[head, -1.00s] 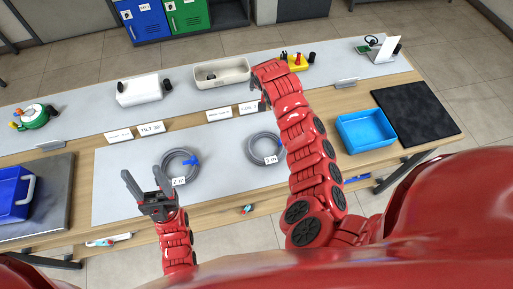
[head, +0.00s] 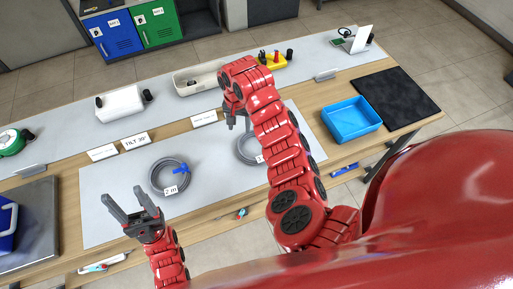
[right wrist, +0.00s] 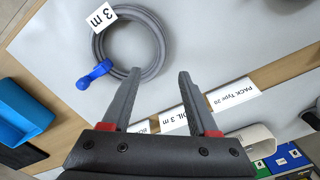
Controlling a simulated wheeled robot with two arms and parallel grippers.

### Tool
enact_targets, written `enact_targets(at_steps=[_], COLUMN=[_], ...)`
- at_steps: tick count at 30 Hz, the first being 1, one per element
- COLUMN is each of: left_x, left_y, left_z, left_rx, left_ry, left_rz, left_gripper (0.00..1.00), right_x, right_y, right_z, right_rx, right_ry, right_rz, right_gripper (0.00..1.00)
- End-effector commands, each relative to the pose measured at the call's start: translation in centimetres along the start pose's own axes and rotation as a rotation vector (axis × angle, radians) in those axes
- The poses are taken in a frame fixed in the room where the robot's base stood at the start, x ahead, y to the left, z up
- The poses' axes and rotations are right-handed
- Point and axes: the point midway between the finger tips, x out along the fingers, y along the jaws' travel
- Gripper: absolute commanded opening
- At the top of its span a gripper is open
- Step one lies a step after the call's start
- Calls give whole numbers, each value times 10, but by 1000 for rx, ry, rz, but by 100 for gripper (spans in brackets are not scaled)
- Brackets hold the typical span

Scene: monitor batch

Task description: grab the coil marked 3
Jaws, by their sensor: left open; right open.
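The grey coil tagged "3 m" (right wrist: 159,45) lies flat on the pale mat in the right wrist view, with a blue clip (right wrist: 95,74) on it. In the head view this coil (head: 239,150) is partly hidden by my right arm. My right gripper (right wrist: 158,74) is open and empty, its fingertips pointing at the coil's near rim. In the head view the right gripper (head: 238,124) is just beyond the coil. Another grey coil (head: 156,184), tagged "2 m", lies to the left. My left gripper (head: 133,205) is open and empty, in front of that coil.
A blue tray (head: 351,119) and a black mat (head: 397,98) are on the right. A white box (head: 121,104) and a beige bin (head: 196,79) stand behind. Printed label cards (head: 135,141) line the mat's far edge. A blue container (head: 6,222) is at far left.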

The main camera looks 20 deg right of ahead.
Motion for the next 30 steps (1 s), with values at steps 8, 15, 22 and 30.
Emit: enact_targets(at_steps=[8,15,22,30], left_x=[8,25,32,33], left_y=[0,-1,-2,-2], left_z=[-1,-4,-5,-6], left_rx=[0,0,0,0], left_ry=[0,0,0,0], left_rz=[0,0,0,0], left_gripper=[59,59,59,59], right_x=[27,44,71,80], right_y=[0,-2,-3,-3], right_z=[0,4,4,4], right_rx=[0,1,3,-1], right_ry=[1,-4,-2,0], right_rz=[1,3,0,1], right_gripper=[60,60,60,60])
